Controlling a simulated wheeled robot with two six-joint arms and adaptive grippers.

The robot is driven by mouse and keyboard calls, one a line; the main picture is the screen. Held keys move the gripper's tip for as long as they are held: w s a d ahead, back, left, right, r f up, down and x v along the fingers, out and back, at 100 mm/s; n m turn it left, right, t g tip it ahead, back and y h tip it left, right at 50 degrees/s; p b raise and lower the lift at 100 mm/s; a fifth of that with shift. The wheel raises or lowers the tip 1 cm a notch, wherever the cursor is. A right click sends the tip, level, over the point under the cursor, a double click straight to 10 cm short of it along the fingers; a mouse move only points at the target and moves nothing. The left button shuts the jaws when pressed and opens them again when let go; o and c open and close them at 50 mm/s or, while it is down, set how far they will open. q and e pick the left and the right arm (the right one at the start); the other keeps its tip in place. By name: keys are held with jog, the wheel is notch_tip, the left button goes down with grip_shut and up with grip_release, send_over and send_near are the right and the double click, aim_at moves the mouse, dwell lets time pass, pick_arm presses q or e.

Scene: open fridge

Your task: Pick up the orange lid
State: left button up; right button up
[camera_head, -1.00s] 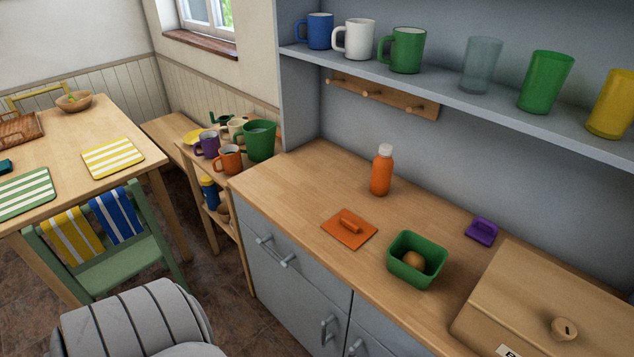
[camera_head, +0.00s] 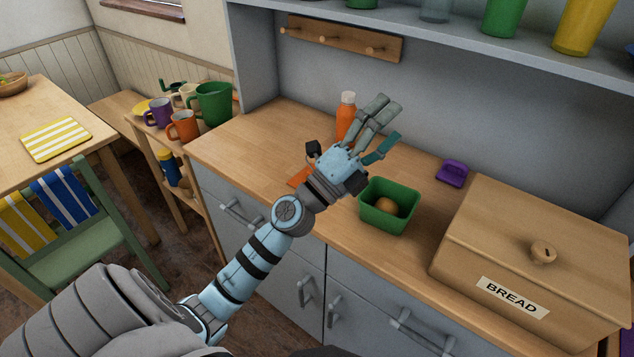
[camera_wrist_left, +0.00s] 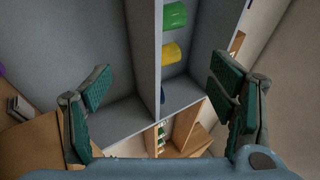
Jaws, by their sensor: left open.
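The orange lid (camera_head: 297,178) lies flat on the wooden counter in the head view, mostly hidden behind my left arm. Only its left part shows. My left gripper (camera_head: 378,128) is above the counter, over and to the right of the lid, with its fingers pointing up and to the right. It is open and empty. In the left wrist view its fingers (camera_wrist_left: 165,105) are spread wide with nothing between them, and the lid is not seen there. My right gripper is not in view.
A green tub (camera_head: 377,222) with a round brown item stands right of my wrist. An orange bottle (camera_head: 345,119) stands behind my gripper. A purple lid (camera_head: 453,173) and a bread box (camera_head: 470,260) are further right. A shelf (camera_head: 480,48) hangs above. The left counter is clear.

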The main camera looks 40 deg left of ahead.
pick_arm(q)
jog(key=w+d+f+m+g+h, duration=0.45)
jog(key=m+g, duration=0.55)
jog(key=m, duration=0.5)
jog(key=s+a+f+n+g+y, duration=0.1)
jog(key=a+f+g+y, duration=0.2)
jog(key=a, duration=0.5)
jog(key=s+a+f+n+g+y, duration=0.1)
jog(key=s+a+g+y, duration=0.1)
jog(key=a+y, duration=0.4)
jog(key=s+a+f+g+y, duration=0.1)
jog(key=a+f+g+y, duration=0.2)
jog(key=a, duration=0.6)
jog(key=b+x, duration=0.4)
jog(key=x, duration=0.3)
jog(key=shift+a+f, duration=0.1)
jog(key=shift+f, duration=0.35)
jog(key=f, duration=0.3)
jog(key=w+f+b, duration=0.1)
jog(key=f, duration=0.1)
jog(key=shift+a+f, duration=0.1)
jog(key=shift+a, duration=0.25)
jog(key=shift+w+f, duration=0.15)
jog(key=shift+f, duration=0.05)
jog(key=shift+r, duration=0.1)
jog(key=c, duration=1)
